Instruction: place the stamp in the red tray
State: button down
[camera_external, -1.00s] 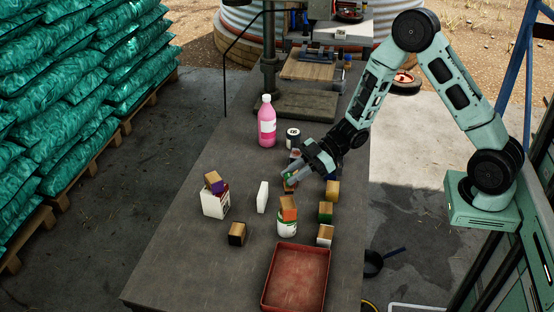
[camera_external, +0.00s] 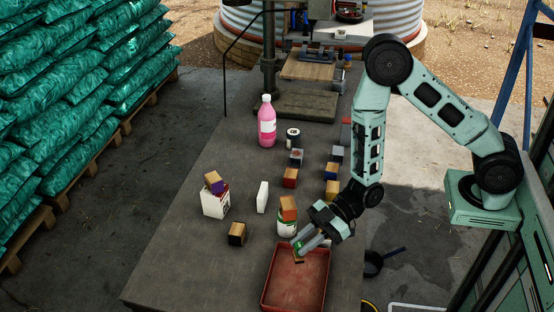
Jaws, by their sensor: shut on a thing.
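My gripper (camera_external: 301,245) is above the far part of the red tray (camera_external: 265,290), pointing down and to the left. It is shut on a small stamp (camera_external: 298,260), which shows only as a brownish piece with a little green at the fingertips. The fingers hide most of it. The stamp is over the inside of the tray near its far edge; I cannot tell whether it touches the tray floor. The tray is shallow, and the rest of its floor is bare.
A can (camera_external: 286,228) with a wooden-topped block (camera_external: 288,208) on it stands close behind the tray. Several blocks are farther back, near a pink bottle (camera_external: 267,125). A white container (camera_external: 215,203) bears a purple-sided block (camera_external: 214,183).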

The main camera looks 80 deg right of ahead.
jog(key=shift+f+p, duration=0.3)
jog(key=shift+f, duration=4.9)
jog(key=shift+f, duration=0.25)
jog(key=c, duration=1.3)
grip_release()
jog(key=shift+r, duration=0.1)
jog(key=shift+o, duration=0.2)
jog(key=shift+r, duration=0.1)
